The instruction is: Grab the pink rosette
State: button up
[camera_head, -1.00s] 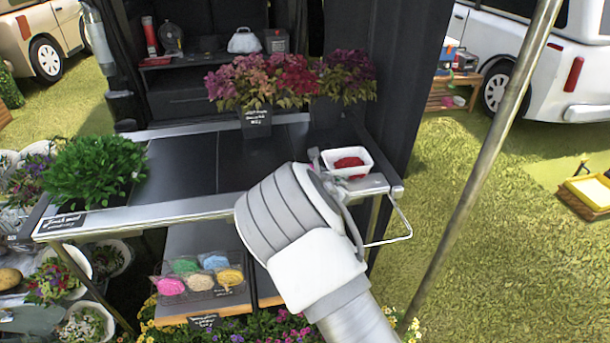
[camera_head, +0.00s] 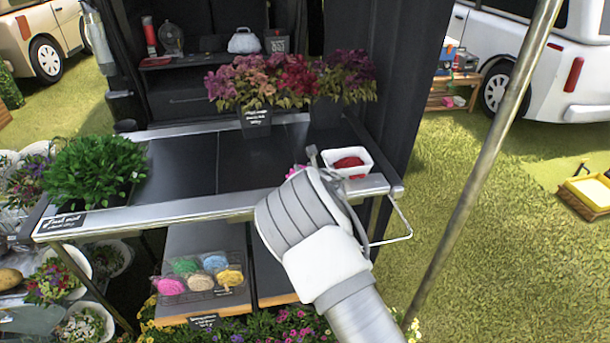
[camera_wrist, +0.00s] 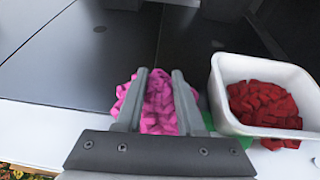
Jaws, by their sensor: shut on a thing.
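The pink rosette (camera_wrist: 159,104) is a bright pink ruffled thing between the two grey fingers of my gripper (camera_wrist: 159,85) in the wrist view. My gripper is shut on it, and the rosette bulges out past both fingers. It is at the front edge of the dark table top. In the head view only a small bit of the pink rosette (camera_head: 293,171) shows to the left of my wrist, which hides most of it and the fingertips.
A white tub (camera_wrist: 220,75) with red pieces (camera_wrist: 264,104) stands close to the right of my gripper. A green thing (camera_wrist: 205,112) shows beside the tub. A leafy green plant (camera_head: 93,170) stands at the table's left, potted flowers (camera_head: 290,80) at its back. The middle is clear.

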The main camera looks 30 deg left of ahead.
jog(key=shift+f, duration=0.1)
grip_shut()
